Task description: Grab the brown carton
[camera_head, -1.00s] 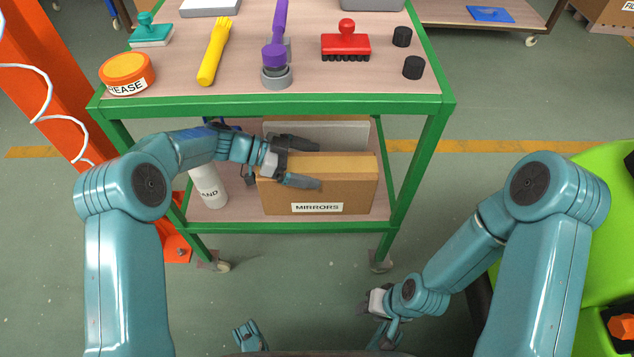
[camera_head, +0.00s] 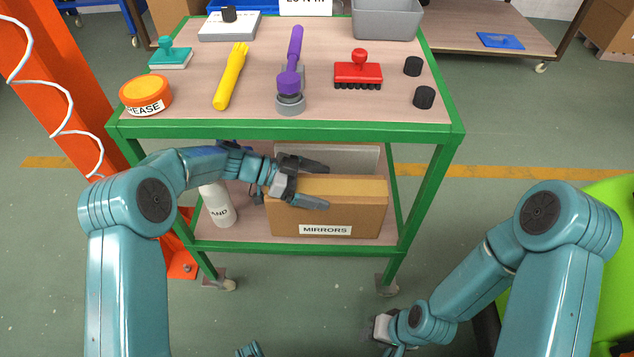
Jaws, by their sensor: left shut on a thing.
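The brown carton (camera_head: 340,213), labelled MIRRORS, stands upright on the lower shelf of the green cart (camera_head: 290,130). My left gripper (camera_head: 318,186) reaches in from the left under the cart's top. Its two dark fingers lie across the carton's upper left part, one at the far side and one at the near side. It is shut on the carton. My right gripper (camera_head: 378,326) hangs low at the bottom, away from the cart, and its fingers are largely hidden.
A grey panel (camera_head: 335,157) stands right behind the carton. A white bottle (camera_head: 219,206) stands to its left. Tools, a grease tin (camera_head: 146,94) and a grey bin (camera_head: 387,20) occupy the cart top. An orange post (camera_head: 62,110) rises at left.

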